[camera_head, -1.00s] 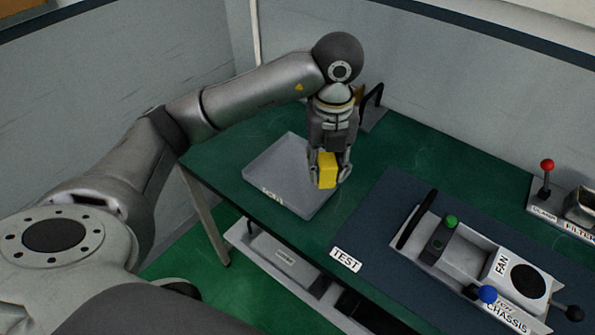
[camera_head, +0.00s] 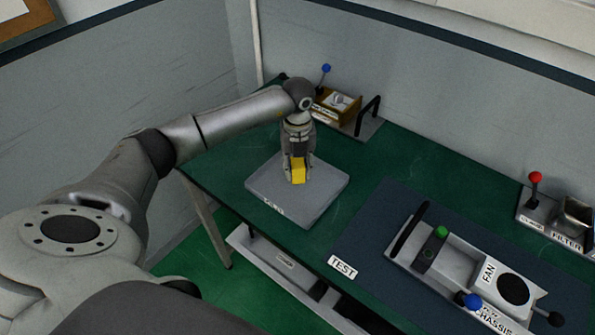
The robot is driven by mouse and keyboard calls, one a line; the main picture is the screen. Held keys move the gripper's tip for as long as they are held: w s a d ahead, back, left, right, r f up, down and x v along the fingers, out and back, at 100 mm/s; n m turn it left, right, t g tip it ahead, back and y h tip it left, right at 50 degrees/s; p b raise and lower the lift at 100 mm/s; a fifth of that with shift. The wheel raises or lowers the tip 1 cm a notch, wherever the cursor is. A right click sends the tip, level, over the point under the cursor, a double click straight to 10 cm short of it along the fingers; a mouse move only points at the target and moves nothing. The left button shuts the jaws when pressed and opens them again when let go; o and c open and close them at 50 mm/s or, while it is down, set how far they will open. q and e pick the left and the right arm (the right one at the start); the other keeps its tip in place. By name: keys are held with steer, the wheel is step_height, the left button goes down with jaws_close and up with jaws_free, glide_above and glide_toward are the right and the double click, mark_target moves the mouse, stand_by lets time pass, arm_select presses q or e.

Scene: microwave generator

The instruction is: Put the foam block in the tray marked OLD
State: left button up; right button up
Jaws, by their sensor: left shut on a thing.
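The yellow foam block (camera_head: 298,171) is between the fingers of my left gripper (camera_head: 298,172), which is shut on it. The block is over the middle of a flat grey tray (camera_head: 318,203) on the green table. I cannot tell whether the block touches the tray. The label on the tray's front edge is too blurred to read surely. My right gripper is not in view.
Behind the tray stand a wooden box (camera_head: 337,104) with a blue-knobbed lever and a black handle (camera_head: 368,117). To the right, a dark mat labelled TEST (camera_head: 343,266) bears the chassis with the fan (camera_head: 497,284). A filter unit (camera_head: 556,221) stands far right.

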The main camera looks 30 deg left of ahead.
mark_target(297, 174)
arm_select(q)
step_height(297, 174, down, 2)
steer(key=shift+f+p, duration=0.25)
steer(key=shift+p, duration=0.1)
steer(key=shift+f, duration=0.3)
steer(key=shift+f, duration=0.1)
steer(key=shift+f+b, duration=0.15)
steer(key=shift+b, duration=0.15)
steer(key=o, duration=0.7)
steer(key=shift+r, duration=0.2)
